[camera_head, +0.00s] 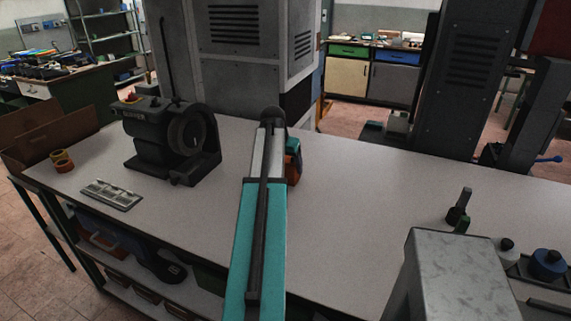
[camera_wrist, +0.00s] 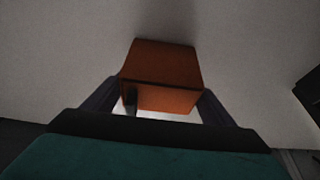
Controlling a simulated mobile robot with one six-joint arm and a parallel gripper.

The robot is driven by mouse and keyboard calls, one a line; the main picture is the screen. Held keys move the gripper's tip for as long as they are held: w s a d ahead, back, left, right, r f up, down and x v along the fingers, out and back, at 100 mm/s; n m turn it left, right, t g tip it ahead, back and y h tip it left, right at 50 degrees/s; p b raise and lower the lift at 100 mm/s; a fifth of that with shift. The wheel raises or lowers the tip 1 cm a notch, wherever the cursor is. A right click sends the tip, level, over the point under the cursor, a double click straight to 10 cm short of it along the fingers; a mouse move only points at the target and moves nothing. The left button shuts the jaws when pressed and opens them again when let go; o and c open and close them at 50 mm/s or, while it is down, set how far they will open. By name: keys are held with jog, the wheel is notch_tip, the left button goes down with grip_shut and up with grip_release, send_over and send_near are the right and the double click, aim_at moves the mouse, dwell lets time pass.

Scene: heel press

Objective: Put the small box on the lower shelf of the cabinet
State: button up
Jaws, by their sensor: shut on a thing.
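An orange small box (camera_wrist: 160,62) sits between the two dark fingers of my gripper (camera_wrist: 160,92) in the wrist view. My gripper is shut on it, with a pale surface behind. In the head view my teal arm reaches away over the workbench, and a bit of orange, likely the box (camera_head: 293,173), shows beside the arm's far end. The arm hides most of the gripper there. I cannot tell whether the box touches the bench. A tall grey vented cabinet-like body (camera_head: 240,60) stands behind the bench; I see no open lower shelf in it.
The workbench (camera_head: 340,220) is clear in the middle. A dark grinder-like machine (camera_head: 160,140) and a metal plate (camera_head: 110,195) are on its left. A grey metal block (camera_head: 450,265) stands front right near a blue knob (camera_head: 548,262). Bins fill the shelf under the bench.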

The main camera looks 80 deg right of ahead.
jog(key=shift+f, duration=0.15)
jog(key=o, duration=1)
jog(key=shift+b+v, duration=1.2)
jog(key=shift+v, duration=4.9)
jog(key=shift+w, duration=0.1)
